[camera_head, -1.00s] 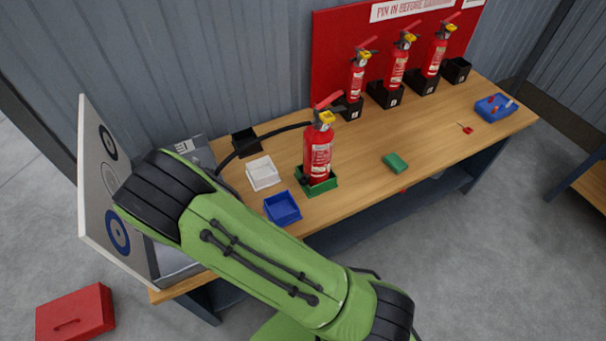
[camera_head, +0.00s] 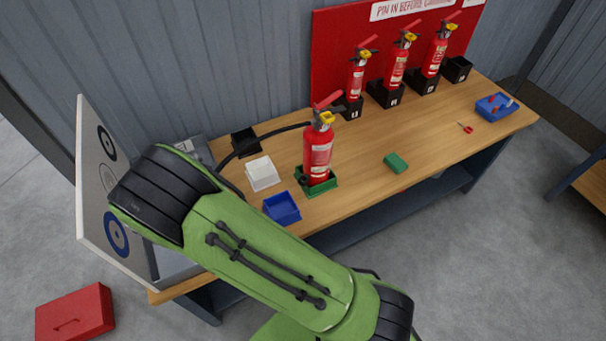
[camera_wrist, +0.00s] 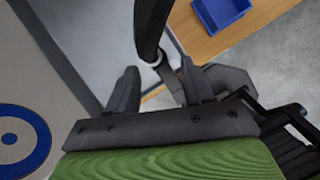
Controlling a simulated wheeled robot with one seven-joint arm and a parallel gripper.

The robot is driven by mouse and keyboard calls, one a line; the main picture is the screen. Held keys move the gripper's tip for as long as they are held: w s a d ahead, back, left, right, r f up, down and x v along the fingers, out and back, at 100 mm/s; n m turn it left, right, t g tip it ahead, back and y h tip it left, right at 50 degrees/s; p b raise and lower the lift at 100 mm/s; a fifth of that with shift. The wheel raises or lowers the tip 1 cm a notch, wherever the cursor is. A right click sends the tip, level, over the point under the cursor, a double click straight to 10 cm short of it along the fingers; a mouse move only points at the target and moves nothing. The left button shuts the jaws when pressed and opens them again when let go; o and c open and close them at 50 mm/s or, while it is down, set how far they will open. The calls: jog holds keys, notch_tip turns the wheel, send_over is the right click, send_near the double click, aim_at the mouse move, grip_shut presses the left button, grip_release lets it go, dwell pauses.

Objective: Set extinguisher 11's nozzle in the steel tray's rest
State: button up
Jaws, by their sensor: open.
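A red extinguisher (camera_head: 318,155) with a yellow collar stands upright in a green tray (camera_head: 331,184) on the bench. I cannot read its number. Its black hose (camera_head: 262,136) runs left and goes behind my green arm. The grey steel tray (camera_head: 199,151) at the bench's left end is mostly hidden by my arm; its rest is not visible. In the wrist view my gripper (camera_wrist: 157,78) is open. The black hose end (camera_wrist: 150,30), with a pale ring, reaches down to the gap between the fingers. I cannot tell whether it touches them.
A target board (camera_head: 97,185) stands at the left. A white tray (camera_head: 263,174), a blue tray (camera_head: 282,208) and a black box (camera_head: 245,142) are near the hose. Other extinguishers (camera_head: 397,68) stand in black holders behind. A green block (camera_head: 396,162) lies right, with bare bench around it.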

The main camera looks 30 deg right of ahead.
jog(key=v, duration=1.3)
jog(key=shift+d, duration=0.15)
jog(key=s+d+r+m+y+b, duration=0.1)
jog(key=s+d+r+m, duration=0.25)
jog(key=d+m, duration=0.3)
jog(key=s+d+r+m+y, duration=0.1)
jog(key=s+d+r+m, duration=0.1)
jog(key=d+r+m, duration=0.45)
jog(key=s+d+r+m+b, duration=0.1)
jog(key=s+d+m, duration=0.1)
jog(key=s+m, duration=0.5)
jog(key=s+d+r+m, duration=0.1)
jog(key=s+d+m, duration=0.2)
jog(key=s+m, duration=0.4)
jog(key=m, duration=0.4)
jog(key=shift+s+t+b, duration=0.35)
jog(key=shift+t+b, duration=0.05)
